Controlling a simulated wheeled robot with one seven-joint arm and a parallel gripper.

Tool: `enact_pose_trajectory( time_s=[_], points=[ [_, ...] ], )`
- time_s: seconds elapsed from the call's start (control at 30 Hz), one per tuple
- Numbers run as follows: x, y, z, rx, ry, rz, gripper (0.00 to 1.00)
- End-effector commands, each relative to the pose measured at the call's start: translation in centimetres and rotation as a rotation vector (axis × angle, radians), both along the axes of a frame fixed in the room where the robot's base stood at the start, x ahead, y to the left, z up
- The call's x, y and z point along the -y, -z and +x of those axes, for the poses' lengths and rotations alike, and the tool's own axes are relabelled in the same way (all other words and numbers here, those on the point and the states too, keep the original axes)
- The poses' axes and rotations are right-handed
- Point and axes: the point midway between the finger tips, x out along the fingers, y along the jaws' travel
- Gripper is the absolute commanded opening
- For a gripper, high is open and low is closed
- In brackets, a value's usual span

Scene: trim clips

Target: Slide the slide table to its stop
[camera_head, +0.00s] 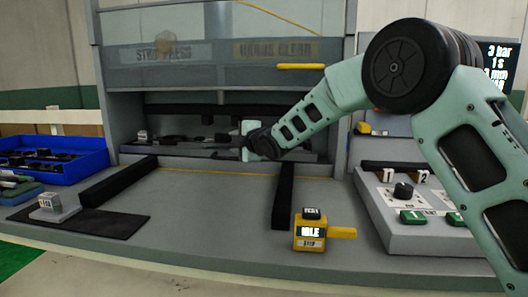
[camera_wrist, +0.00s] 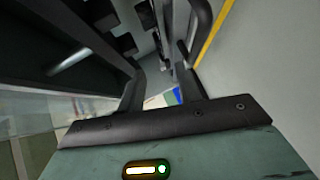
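The slide table (camera_head: 180,151) seems to be the low grey platform inside the press opening in the head view, with dark parts on it; its exact outline is hard to make out. My gripper (camera_head: 243,146) reaches into the right part of that opening, close to the front edge of the platform. In the wrist view my gripper (camera_wrist: 162,82) has its two dark fingers apart, with no held thing visible between them. A dark curved bar (camera_wrist: 203,28), perhaps a handle, shows just beyond the right finger. Whether a finger touches it I cannot tell.
Two black rails, left (camera_head: 118,183) and right (camera_head: 283,195), flank a clear grey bench top (camera_head: 210,205). A yellow box reading IDLE (camera_head: 310,231) stands at the front. A control panel (camera_head: 425,235) is at right, a blue bin (camera_head: 85,160) at left.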

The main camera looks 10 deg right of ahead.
Motion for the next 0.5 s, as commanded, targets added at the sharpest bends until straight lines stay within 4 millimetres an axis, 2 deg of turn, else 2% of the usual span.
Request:
enact_pose_trajectory(
  time_s=[0.5],
  points=[
    [1.3, -0.1, -3.3, -0.005, -0.002, -0.003, 0.34]
  ],
)
